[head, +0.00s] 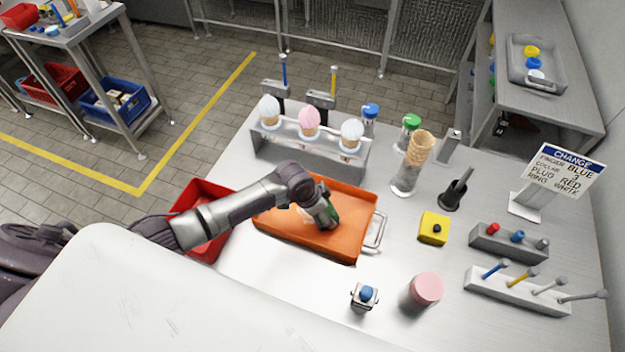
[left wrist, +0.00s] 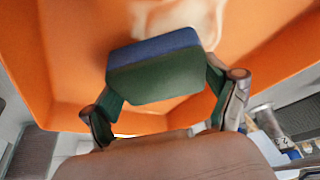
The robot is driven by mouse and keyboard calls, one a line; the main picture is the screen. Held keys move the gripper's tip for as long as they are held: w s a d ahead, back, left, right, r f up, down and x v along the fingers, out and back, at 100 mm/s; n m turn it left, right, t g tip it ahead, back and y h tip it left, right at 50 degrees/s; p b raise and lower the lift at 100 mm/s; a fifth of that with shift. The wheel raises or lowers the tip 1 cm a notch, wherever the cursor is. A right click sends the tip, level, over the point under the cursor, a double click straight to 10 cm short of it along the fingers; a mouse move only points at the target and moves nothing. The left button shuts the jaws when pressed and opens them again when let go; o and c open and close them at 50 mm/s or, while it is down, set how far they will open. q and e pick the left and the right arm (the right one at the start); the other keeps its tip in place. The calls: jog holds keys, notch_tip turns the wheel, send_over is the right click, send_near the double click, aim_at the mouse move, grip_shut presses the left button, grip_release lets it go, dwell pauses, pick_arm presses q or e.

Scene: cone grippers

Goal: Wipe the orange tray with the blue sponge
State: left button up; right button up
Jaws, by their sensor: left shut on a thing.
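The orange tray (head: 345,243) lies on the metal table, with a metal handle at its right end. A pale smear (left wrist: 180,18) shows on the tray floor in the left wrist view. My left gripper (head: 328,218) reaches over the tray's middle. In the left wrist view its fingers (left wrist: 165,95) are shut on the sides of the blue sponge (left wrist: 155,47), which has a dark green layer facing the camera. The sponge is over or on the tray floor; contact is hard to tell. My arm hides part of the tray's left side. My right gripper is in neither view.
A rack with scoop-topped cones (head: 310,150) stands behind the tray, and a red bin (head: 203,248) is at its left. A cone stack (head: 410,165), yellow block (head: 433,228), pink-lidded jar (head: 422,292) and tool racks (head: 515,291) stand to the right.

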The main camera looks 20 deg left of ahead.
pick_arm(q)
notch_tip(320, 180, up, 3)
jog(key=shift+w+f+p, duration=0.15)
jog(key=shift+f+p, duration=0.05)
jog(key=shift+p, duration=0.75)
jog(key=r+p, duration=0.3)
jog(key=shift+s+r, duration=0.2)
jog(key=shift+s, duration=0.15)
jog(key=shift+w+r+p, duration=0.15)
jog(key=shift+r+p, duration=0.45)
jog(key=shift+p, duration=0.05)
jog(key=shift+r+p, duration=0.4)
jog(key=shift+r, duration=0.15)
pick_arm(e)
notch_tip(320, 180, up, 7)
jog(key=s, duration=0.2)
pick_arm(q)
jog(key=shift+f, duration=0.1)
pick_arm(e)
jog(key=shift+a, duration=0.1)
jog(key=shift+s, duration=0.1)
